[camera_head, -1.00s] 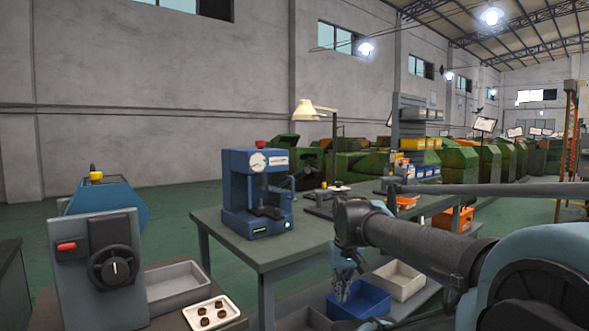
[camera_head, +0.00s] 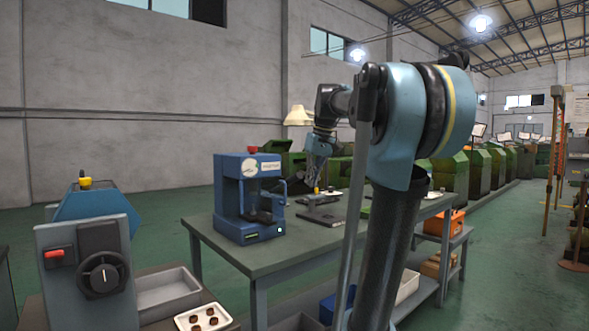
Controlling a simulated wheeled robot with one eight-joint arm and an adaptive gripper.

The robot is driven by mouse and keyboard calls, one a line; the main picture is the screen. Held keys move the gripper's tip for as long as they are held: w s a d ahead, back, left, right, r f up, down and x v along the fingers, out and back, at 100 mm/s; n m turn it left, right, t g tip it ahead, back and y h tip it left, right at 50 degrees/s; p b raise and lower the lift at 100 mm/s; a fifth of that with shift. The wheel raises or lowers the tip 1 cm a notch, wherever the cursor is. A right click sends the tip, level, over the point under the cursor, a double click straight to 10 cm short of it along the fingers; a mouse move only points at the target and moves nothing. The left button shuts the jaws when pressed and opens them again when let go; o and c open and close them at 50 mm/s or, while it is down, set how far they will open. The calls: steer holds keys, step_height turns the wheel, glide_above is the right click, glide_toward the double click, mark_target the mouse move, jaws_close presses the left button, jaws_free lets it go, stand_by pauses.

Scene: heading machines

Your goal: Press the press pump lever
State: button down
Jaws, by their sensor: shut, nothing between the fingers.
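My gripper (camera_head: 313,188) is raised to the right of the press, pointing down, shut and empty. It looks apart from the lever, though the depth between them is hard to judge. My arm hides part of the table's right side.
The table (camera_head: 270,262) also holds a lamp (camera_head: 299,116) and a dark flat plate (camera_head: 328,214). At the left stand a grey machine with a black knob (camera_head: 103,275), a grey bin (camera_head: 168,290) and a white tray (camera_head: 226,319). Green machines line the back.

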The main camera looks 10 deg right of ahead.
steer(key=w+a+r+n+y, duration=0.1)
steer(key=w+r+n, duration=0.1)
steer(key=w+r, duration=1.3)
steer(key=shift+w+a+r+y, duration=0.2)
steer(key=shift+w+r+y, duration=0.15)
steer(key=shift+w, duration=0.45)
steer(key=shift+s+d+f+x, duration=0.15)
steer(key=shift+s+d+x, duration=0.2)
steer(key=shift+x, duration=1.8)
steer(key=shift+s+d+f+x, duration=0.15)
steer(key=shift+s+x, duration=0.3)
steer(key=shift+x, duration=1.65)
steer(key=shift+s+d+f+x, duration=0.2)
steer(key=shift+s+x, duration=0.2)
steer(key=shift+x, duration=1.75)
steer(key=shift+a, duration=0.15)
